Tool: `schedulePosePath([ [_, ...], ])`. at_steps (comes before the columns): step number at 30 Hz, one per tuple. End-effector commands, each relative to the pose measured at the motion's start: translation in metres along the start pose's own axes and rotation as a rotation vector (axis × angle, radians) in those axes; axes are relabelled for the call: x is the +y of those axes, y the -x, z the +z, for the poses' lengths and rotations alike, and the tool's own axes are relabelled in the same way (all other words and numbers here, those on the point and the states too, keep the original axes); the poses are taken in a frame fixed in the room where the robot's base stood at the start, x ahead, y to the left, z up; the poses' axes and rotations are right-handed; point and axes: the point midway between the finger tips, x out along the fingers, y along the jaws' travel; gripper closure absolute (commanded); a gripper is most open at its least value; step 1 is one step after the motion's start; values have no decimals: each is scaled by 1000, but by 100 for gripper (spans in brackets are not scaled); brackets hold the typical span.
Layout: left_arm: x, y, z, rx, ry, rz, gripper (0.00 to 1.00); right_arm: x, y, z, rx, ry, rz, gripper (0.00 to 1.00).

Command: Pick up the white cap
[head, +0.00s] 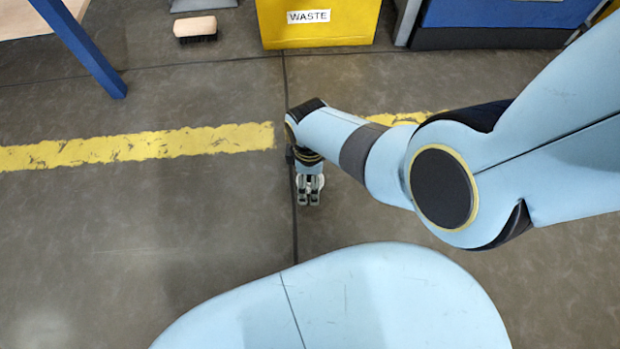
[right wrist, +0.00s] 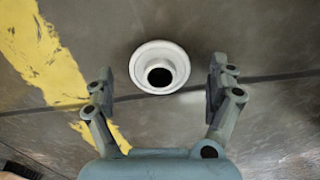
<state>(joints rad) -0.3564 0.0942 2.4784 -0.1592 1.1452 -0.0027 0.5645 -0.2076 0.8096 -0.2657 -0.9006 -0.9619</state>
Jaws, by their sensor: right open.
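The white cap (right wrist: 142,66) lies on the floor in the right wrist view. It is a round flanged piece with a raised collar and a dark hole. My right gripper (right wrist: 160,92) is open, with its two fingers apart on the left and right sides of the cap's position in the picture. The fingers do not visibly touch the cap. In the head view my right gripper (head: 309,198) points down at the floor, and only a bit of the white cap (head: 321,180) shows around the fingers. My left gripper is not in view.
A yellow waste bin (head: 350,28) stands at the back, with a brush (head: 195,28) on the floor to its left. A blue post (head: 85,48) stands at upper left. A yellow floor line (head: 150,146) crosses the floor. The floor left of my right gripper is clear.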

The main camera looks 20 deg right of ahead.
Motion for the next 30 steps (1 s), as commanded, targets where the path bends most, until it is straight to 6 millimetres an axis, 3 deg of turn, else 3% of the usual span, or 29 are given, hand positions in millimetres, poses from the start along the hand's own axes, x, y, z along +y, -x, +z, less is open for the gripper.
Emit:
schedulePosePath([
  [7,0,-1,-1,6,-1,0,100,0,0,0,1,0,1,13],
  [18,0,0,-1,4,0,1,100,0,0,0,0,0,0,60],
  [30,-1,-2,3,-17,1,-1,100,0,3,0,0,0,1,60],
])
